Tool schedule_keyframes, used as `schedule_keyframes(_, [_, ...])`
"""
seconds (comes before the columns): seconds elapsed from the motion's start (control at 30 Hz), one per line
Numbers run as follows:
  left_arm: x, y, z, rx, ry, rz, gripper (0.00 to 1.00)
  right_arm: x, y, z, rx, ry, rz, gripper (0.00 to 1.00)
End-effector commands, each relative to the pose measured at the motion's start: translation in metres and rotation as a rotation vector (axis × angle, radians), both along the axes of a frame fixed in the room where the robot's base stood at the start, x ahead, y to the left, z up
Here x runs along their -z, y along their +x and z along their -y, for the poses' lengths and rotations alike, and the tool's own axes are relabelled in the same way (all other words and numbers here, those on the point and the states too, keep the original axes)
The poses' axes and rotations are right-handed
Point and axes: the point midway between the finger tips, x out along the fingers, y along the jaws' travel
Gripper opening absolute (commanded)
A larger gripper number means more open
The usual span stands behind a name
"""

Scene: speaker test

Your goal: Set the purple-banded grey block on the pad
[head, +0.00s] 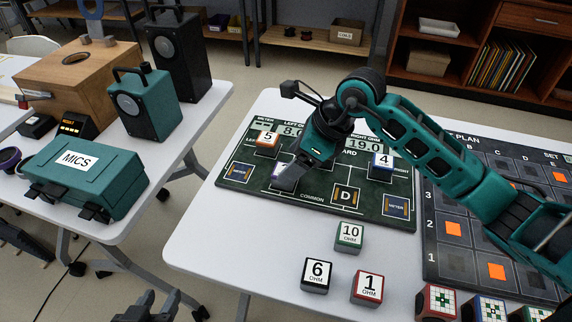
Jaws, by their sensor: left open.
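A small block with purple and pale parts (277,170) shows on the dark green board (315,200), mostly hidden by my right gripper (287,180); it looks like the purple-banded grey block. My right gripper reaches down over it from the right, a grey finger beside it. I cannot tell whether the finger grips it, or whether it touches the board. Which spot is the pad is not clear; any pad under the gripper is hidden. My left gripper (147,304) is open and empty at the bottom edge, low and left of the white table, far from the block.
Blocks 5 (267,139) and 4 (381,162) sit on the board. Blocks 10 (349,234), 6 (317,272) and 1 (367,285) stand in front of it. A plan mat (455,262) lies right. A teal MICS case (85,172) is on the left table.

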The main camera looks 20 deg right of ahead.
Motion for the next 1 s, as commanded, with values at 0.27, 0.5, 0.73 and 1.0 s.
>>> schedule_keyframes(0.27, [-0.005, 0.001, -0.001, -0.01, -0.004, 0.007, 0.43, -0.051, -0.015, 0.024, 0.002, -0.003, 0.002, 0.76])
schedule_keyframes(0.5, [-0.002, -0.001, -0.003, -0.012, 0.001, -0.001, 0.43, -0.066, -0.022, 0.031, 0.0, 0.0, -0.002, 0.76])
schedule_keyframes(0.73, [-0.001, -0.002, -0.004, -0.013, 0.004, -0.004, 0.43, -0.067, -0.022, 0.032, 0.0, 0.001, -0.001, 0.76])
schedule_keyframes(1.0, [-0.001, -0.003, -0.005, -0.009, 0.009, -0.003, 0.43, -0.067, -0.022, 0.031, 0.0, 0.001, -0.001, 0.76])
